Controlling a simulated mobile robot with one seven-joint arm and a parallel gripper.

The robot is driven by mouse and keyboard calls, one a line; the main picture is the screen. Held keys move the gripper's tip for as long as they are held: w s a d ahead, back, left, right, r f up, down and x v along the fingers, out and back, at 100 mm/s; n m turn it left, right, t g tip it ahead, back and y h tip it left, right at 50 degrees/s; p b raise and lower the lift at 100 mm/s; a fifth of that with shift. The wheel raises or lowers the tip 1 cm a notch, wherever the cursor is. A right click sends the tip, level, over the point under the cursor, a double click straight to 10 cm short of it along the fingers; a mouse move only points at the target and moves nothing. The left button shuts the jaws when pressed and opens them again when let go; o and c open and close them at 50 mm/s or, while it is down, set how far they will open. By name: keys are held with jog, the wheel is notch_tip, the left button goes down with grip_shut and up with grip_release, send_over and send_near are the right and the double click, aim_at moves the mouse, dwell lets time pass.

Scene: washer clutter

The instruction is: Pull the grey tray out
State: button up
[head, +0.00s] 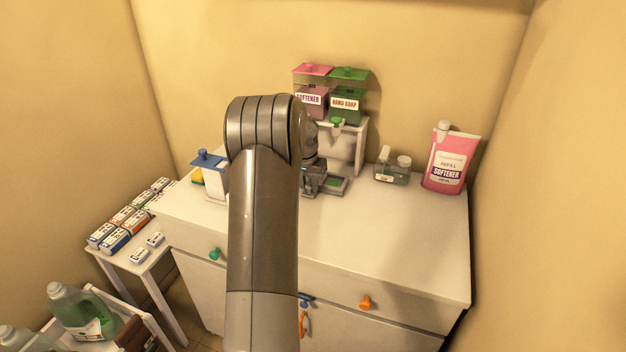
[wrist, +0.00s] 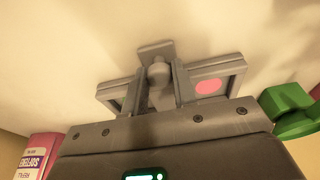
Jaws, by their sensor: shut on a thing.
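The small grey tray (head: 345,187) is on the white cabinet top in front of the white dispenser stand (head: 350,150), partly hidden by my gripper (head: 314,182). In the wrist view my gripper (wrist: 160,82) has its two fingers closed around a short rounded grey knob (wrist: 158,72), with a flat grey piece just beyond it. This knob appears to belong to the tray. Most of the tray's body is hidden, and I cannot tell how far it sits under the stand.
Pink and green dispensers (head: 346,104) top the stand. A blue-topped white container (head: 212,172) is left. The right front of the cabinet top (head: 400,240) is clear.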

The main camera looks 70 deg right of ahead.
jog(key=shift+a, duration=5.75)
jog(key=o, duration=0.7)
jog(key=shift+r, duration=4.05)
